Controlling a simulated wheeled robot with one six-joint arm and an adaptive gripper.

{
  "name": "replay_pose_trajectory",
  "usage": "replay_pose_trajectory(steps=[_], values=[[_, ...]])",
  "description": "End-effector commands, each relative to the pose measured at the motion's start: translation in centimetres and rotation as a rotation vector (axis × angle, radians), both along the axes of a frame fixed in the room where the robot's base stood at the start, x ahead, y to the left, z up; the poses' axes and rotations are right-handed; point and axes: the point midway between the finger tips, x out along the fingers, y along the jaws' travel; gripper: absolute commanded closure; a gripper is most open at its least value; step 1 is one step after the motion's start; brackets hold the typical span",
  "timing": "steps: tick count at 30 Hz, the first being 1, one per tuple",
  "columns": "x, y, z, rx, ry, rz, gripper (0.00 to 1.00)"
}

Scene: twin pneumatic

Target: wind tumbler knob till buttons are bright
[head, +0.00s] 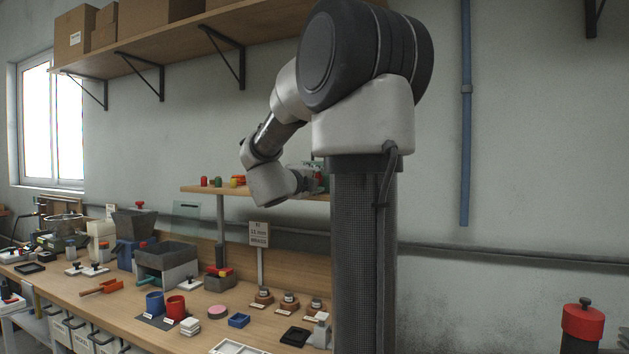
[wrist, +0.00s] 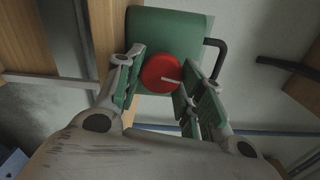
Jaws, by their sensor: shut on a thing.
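A round red knob (wrist: 155,70) with a white pointer line sits on the face of a green housing (wrist: 190,22) in the wrist view. A dark curved handle (wrist: 219,58) stands out from the housing's right side. My gripper (wrist: 161,78) has a finger on each side of the knob and is shut on it. In the head view, my gripper (head: 309,181) is at the raised shelf, partly hidden by my own column. I cannot pick out the buttons the task names, nor tell whether any are bright.
The raised wooden shelf (head: 203,189) holds small red, green and yellow items (head: 237,181) left of my wrist. A red-topped canister (head: 583,322) stands at right.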

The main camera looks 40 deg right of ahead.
Motion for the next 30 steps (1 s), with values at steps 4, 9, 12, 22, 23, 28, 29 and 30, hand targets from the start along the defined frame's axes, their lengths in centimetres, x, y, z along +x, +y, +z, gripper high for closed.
replay_pose_trajectory(steps=[4, 9, 12, 22, 23, 28, 29, 30], values=[[-0.04, 0.01, -0.21, 0.022, -0.045, -0.001, 0.86], [-0.04, 0.02, -0.24, 0.034, -0.074, -0.001, 0.86], [-0.04, 0.01, -0.25, 0.036, -0.079, -0.001, 0.86], [-0.05, 0.01, -0.28, 0.038, -0.08, -0.001, 0.86], [-0.05, 0.01, -0.28, 0.038, -0.08, -0.001, 0.58], [-0.02, 0.02, -0.27, 0.038, -0.08, -0.001, 0.41], [-0.02, 0.02, -0.27, 0.038, -0.08, -0.001, 0.41], [-0.01, 0.02, -0.26, 0.038, -0.08, -0.001, 0.41]])
